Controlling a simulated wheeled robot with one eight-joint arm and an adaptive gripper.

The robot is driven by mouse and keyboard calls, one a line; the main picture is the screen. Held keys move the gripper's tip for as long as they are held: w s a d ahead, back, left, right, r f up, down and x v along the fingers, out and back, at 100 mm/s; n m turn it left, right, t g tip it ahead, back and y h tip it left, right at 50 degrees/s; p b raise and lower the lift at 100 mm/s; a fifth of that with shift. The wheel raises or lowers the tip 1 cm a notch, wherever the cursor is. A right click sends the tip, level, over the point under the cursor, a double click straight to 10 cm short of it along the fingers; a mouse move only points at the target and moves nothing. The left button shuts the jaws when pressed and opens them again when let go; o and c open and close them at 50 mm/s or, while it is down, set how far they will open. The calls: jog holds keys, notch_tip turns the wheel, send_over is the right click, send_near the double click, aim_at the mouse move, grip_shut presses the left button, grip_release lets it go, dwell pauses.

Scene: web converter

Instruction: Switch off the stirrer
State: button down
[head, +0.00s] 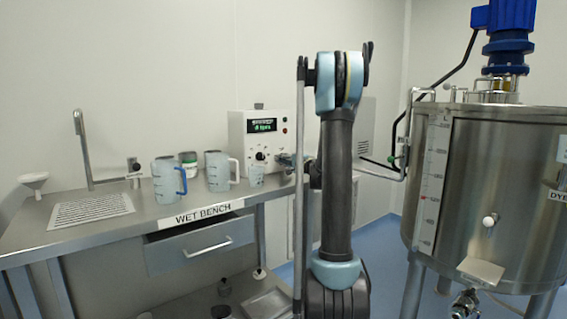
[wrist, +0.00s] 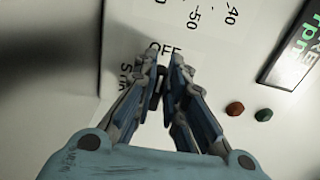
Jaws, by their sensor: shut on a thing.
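The stirrer's control box (head: 240,128) is white with a lit green display and stands at the right end of the wet bench. In the wrist view its panel (wrist: 200,75) carries a printed OFF label and a partly hidden word starting "Sti". My gripper (wrist: 166,68) is at the panel, its fingertips close together just below OFF. The fingers are shut on a small dark switch (wrist: 158,87), mostly hidden between them. Which way the switch points cannot be told. In the head view my gripper (head: 285,160) is at the box's lower right front, partly hidden by my arm.
A red button (wrist: 235,108) and a green button (wrist: 264,114) sit right of my fingers. A steel tank (head: 480,180) stands at right.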

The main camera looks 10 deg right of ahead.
jog(key=shift+s+a+f, duration=0.1)
jog(key=shift+s, duration=0.05)
jog(key=c, duration=1.7)
grip_release()
jog(key=shift+o, duration=0.2)
jog(key=v, duration=1.1)
jog(key=shift+s+d, duration=0.3)
